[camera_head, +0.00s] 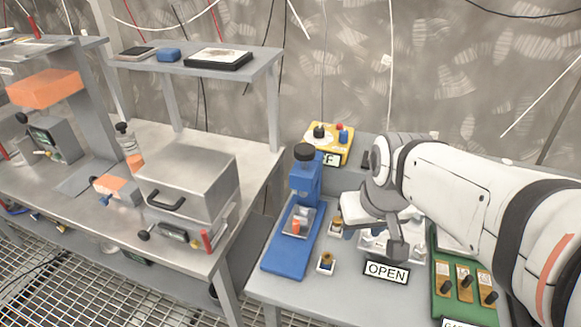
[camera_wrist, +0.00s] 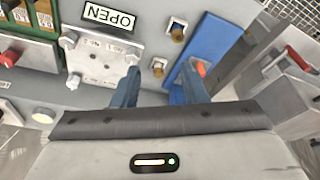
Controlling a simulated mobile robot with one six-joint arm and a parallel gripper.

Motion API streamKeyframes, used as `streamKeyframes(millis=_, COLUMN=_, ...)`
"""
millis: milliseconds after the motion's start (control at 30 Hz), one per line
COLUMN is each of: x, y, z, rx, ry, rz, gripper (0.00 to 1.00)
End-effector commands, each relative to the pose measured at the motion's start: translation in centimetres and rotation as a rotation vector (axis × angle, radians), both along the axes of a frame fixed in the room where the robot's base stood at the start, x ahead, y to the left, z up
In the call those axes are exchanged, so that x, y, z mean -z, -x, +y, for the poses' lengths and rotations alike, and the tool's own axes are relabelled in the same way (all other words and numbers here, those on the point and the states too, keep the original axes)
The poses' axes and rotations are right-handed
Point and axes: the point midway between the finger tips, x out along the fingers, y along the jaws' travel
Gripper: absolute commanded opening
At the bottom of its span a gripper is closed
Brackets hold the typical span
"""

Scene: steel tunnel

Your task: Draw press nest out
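The blue press (camera_head: 305,172) stands on a long blue base, with a dark knob on top. Its nest (camera_head: 292,226) is a small pale tray on the base under the press head, with an orange-red part (camera_head: 296,226) in it. In the wrist view the blue base (camera_wrist: 222,42) lies at upper right. The orange part (camera_wrist: 200,68) shows just beyond the right finger, which hides much of the nest. My gripper (camera_wrist: 160,86) is open, with nothing seen between its fingers. In the head view it is right of the press, above the bench and apart from the nest.
Two small brass-topped blocks (camera_head: 325,263) stand beside the base. An OPEN sign (camera_head: 386,272), a pale plate (camera_wrist: 95,58) and a green switch panel (camera_head: 462,285) are to the right. A yellow control box (camera_head: 330,138) is behind. A steel box (camera_head: 187,182) sits on the left bench.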

Motion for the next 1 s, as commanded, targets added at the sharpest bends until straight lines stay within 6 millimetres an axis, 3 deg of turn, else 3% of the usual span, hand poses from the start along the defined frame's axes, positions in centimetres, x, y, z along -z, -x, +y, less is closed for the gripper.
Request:
streamKeyframes(millis=33, x=2.6, y=-1.7, z=0.2, rx=-0.03, ry=-0.004, rz=-0.009, gripper=0.39)
streamKeyframes(millis=100, x=4.2, y=-4.3, z=1.8, rx=-0.093, ry=-0.009, rz=-0.03, gripper=0.39)
streamKeyframes(millis=300, x=8.1, y=-10.3, z=7.0, rx=-0.249, ry=-0.024, rz=-0.091, gripper=0.39)
streamKeyframes(millis=400, x=9.2, y=-12.0, z=8.9, rx=-0.299, ry=-0.029, rz=-0.11, gripper=0.39)
streamKeyframes(millis=633, x=10.7, y=-13.7, z=10.5, rx=-0.335, ry=-0.033, rz=-0.126, gripper=0.39)
streamKeyframes(millis=1000, x=15.7, y=-15.6, z=11.3, rx=-0.331, ry=-0.033, rz=-0.125, gripper=0.39)
